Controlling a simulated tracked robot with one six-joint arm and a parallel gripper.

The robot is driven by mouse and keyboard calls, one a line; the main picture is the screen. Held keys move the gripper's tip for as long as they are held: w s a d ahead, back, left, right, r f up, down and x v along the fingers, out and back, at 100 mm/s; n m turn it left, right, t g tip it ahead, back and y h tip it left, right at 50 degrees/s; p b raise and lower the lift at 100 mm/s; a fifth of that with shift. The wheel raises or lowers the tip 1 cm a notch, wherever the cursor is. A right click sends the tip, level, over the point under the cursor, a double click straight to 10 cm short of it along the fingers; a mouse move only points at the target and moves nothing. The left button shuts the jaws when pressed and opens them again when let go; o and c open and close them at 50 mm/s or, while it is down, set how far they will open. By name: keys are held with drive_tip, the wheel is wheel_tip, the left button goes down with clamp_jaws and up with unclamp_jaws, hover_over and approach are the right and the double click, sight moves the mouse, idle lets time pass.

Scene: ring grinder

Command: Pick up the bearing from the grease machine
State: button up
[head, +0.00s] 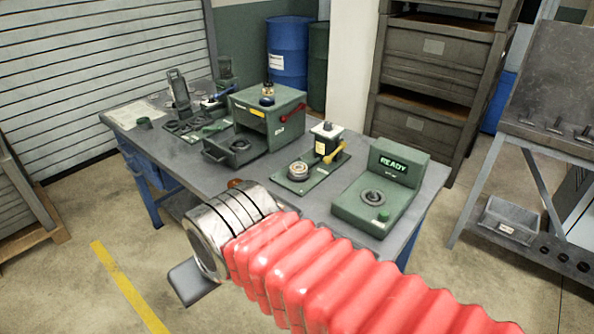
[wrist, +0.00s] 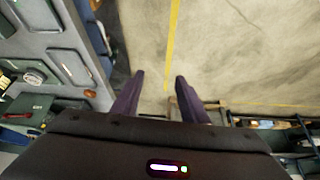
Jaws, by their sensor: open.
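In the head view a metal ring-shaped bearing (head: 298,171) sits on the green base of a small machine with a yellow lever (head: 334,153), which looks like the grease machine. A round metal part (head: 374,197) sits on the green station beside it, whose display reads READY. My gripper (wrist: 158,76) is open and empty in the wrist view, with bare floor between its two dark fingers. In the head view it is mostly hidden behind my wrist, in front of the table's near edge. A round light part (wrist: 33,77) shows at the left of the wrist view, clear of the fingers.
The grey table (head: 170,150) also carries a green box with an open drawer (head: 236,147) and a tray of rings (head: 187,125). A grey rack (head: 435,75) and blue barrel (head: 289,50) stand behind. A metal stand (head: 520,150) is at right. Floor in front is clear.

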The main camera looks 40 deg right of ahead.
drive_tip(key=shift+o, duration=1.4)
drive_tip(key=shift+w+d+m, duration=0.3)
drive_tip(key=shift+w+m, duration=0.2)
drive_tip(key=shift+m, duration=0.1)
drive_tip(key=shift+o, duration=0.5)
drive_tip(key=w+d+m+y, duration=0.2)
drive_tip(key=w+d+m, duration=0.5)
drive_tip(key=w+m, duration=0.2)
drive_tip(key=shift+w+d+f+m+g+y, duration=0.15)
drive_tip(key=shift+d+f+m+g+y, duration=0.15)
drive_tip(key=shift+m, duration=0.4)
drive_tip(key=m+t+h, duration=0.2)
drive_tip(key=m+t, duration=0.5)
drive_tip(key=m, duration=1.6)
approach(304, 172)
wheel_tip(304, 172, up, 3)
drive_tip(key=s+d, duration=0.1)
drive_tip(key=s, duration=0.1)
drive_tip(key=shift+d+f, duration=0.1)
drive_tip(key=shift+f, duration=0.05)
drive_tip(key=x, duration=0.8)
drive_tip(key=shift+w, duration=0.25)
drive_tip(key=shift+w+f, duration=0.1)
